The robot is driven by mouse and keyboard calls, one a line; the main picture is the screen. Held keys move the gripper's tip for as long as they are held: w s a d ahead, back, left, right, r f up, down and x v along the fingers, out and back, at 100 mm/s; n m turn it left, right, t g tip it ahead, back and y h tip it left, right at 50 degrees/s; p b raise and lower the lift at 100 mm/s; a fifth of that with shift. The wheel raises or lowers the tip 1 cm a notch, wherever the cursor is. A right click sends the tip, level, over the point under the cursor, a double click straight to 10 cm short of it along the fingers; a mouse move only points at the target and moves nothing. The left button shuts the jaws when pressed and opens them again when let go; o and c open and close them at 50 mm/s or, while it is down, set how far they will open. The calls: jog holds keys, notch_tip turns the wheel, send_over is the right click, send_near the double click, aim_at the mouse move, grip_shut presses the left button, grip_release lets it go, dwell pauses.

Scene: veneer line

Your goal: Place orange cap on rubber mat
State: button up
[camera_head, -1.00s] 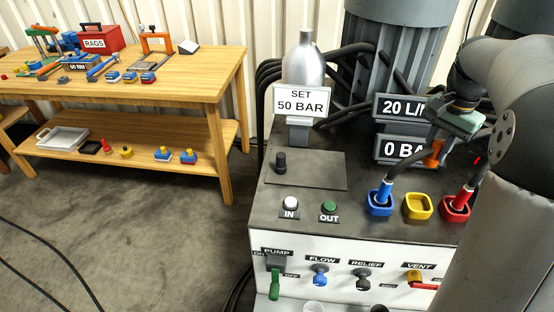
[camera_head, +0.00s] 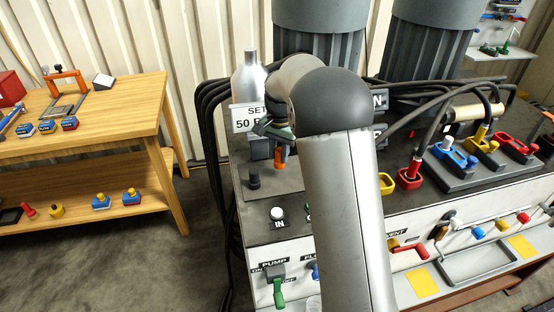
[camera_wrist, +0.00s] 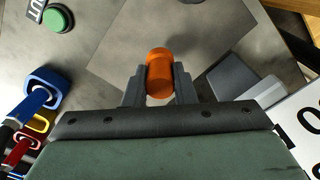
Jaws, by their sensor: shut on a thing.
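The orange cap (camera_head: 280,159) is held between the fingers of my gripper (camera_head: 280,147). In the wrist view the cap (camera_wrist: 159,73) is between the two grey fingertips (camera_wrist: 158,82), which are shut on it from both sides. The flat grey rubber mat (camera_head: 268,191) lies on the left part of the console top. In the wrist view the mat (camera_wrist: 124,52) lies below and behind the cap, with a visible gap. The cap is in the air; my arm hides the mat's right side in the head view.
The white IN button (camera_head: 277,213) is in front. Yellow (camera_head: 386,184) and red (camera_head: 410,176) sockets are to the right.

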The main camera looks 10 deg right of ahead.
aim_at(277, 162)
jog(key=shift+w+a+f, duration=0.1)
jog(key=shift+a+f, duration=0.15)
jog(key=shift+f, duration=0.1)
jog(key=shift+w+a+f, duration=0.1)
jog(key=shift+f, duration=1.5)
jog(key=shift+f, duration=0.2)
jog(key=o, duration=1)
jog(key=shift+r, duration=0.1)
